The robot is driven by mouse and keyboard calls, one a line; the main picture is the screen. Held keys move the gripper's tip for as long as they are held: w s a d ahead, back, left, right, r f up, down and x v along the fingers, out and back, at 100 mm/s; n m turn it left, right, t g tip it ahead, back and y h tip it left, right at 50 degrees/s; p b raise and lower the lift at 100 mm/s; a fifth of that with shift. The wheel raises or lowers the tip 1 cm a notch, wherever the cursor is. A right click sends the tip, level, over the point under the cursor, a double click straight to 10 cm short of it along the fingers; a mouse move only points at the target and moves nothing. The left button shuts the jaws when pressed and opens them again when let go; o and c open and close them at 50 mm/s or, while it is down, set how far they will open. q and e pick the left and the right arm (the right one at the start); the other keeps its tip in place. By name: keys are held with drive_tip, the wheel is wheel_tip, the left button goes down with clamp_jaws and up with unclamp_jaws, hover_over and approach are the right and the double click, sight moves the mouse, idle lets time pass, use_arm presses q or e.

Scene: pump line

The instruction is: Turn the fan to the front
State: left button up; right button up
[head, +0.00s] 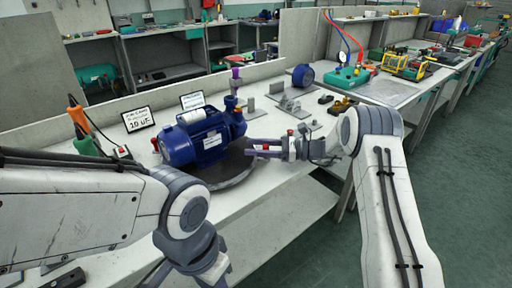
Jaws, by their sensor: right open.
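A blue pump with its motor (192,142) stands on a dark round turntable (235,176) on the bench. The motor's broad rounded end, where a fan cover would be, points left and toward me. The pump head with its upright flange (234,112) is at the far right end. My right gripper (257,149) reaches in from the right, open, with its fingers at the pump's right side above the turntable. I cannot tell whether they touch the pump.
Two small signs (138,119) stand behind the pump. Grey brackets (287,104) and a blue round part (303,75) lie behind my right gripper. A gauge unit (347,77) is farther right.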

clamp_jaws()
drive_tip(key=shift+d, duration=0.1)
idle(1.3)
